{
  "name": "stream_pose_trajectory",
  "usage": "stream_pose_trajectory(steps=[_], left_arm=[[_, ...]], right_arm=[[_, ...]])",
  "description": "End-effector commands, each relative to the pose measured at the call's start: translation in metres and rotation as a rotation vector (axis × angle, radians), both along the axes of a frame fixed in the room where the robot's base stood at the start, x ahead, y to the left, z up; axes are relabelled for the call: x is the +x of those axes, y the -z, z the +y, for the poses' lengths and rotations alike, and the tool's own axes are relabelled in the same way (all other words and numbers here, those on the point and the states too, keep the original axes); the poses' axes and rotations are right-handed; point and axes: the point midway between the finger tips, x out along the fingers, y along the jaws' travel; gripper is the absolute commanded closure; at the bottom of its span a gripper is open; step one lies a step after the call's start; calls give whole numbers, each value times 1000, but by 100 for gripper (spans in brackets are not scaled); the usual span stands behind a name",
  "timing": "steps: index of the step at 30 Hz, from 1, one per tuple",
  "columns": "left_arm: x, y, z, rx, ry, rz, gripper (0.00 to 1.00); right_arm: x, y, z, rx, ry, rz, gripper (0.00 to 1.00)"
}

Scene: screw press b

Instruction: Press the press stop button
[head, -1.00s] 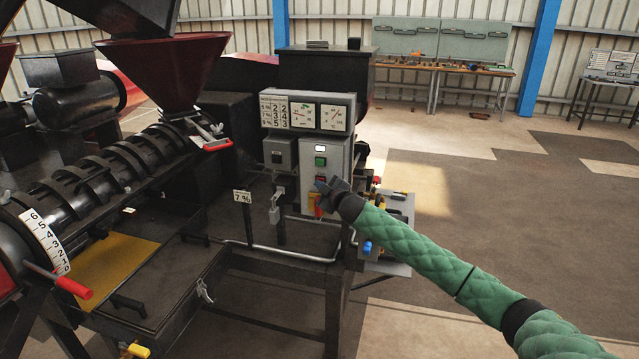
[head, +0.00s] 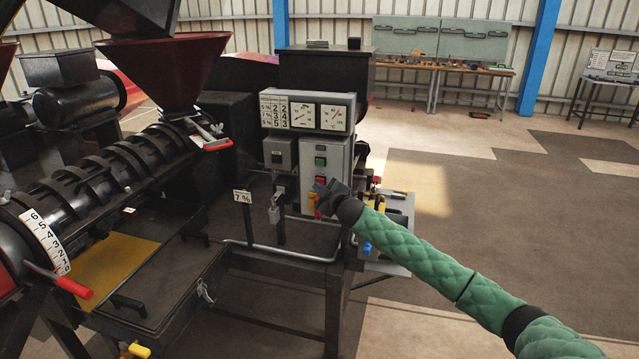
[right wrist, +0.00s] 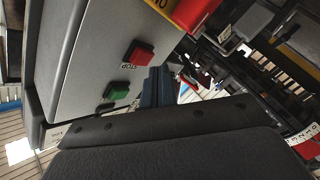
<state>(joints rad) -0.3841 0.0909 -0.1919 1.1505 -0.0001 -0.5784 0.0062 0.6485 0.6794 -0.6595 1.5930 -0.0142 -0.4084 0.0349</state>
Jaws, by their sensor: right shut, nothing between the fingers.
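The press stop button is a red square button (right wrist: 140,53) marked STOP on the grey control box (head: 339,160). It also shows in the head view (head: 320,178), just above my right gripper. A green button (right wrist: 117,89) sits beside it on the same face. My right gripper (head: 322,190) is shut and empty, in front of the lower part of the box. In the right wrist view its blue fingertips (right wrist: 157,84) are close to the red button, and a small gap seems to lie between them. My left gripper is not in view.
A red and yellow switch (head: 312,202) is on the box below the button, close to my fingers. Gauges (head: 318,115) stand above the box. A side shelf with tools (head: 398,215) is at its right. The floor to the right is clear.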

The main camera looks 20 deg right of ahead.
Motion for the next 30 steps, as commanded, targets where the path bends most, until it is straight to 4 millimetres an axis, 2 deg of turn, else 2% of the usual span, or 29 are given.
stream_pose_trajectory(steps=[4, 21, 30], left_arm=[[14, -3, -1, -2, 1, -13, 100], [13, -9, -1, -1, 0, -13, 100], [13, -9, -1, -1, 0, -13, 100]], right_arm=[[-2, 0, 2, 0, -1, 1, 100], [-38, 0, 26, -1, -1, -1, 100], [-41, 0, 28, -1, 0, 0, 100]])
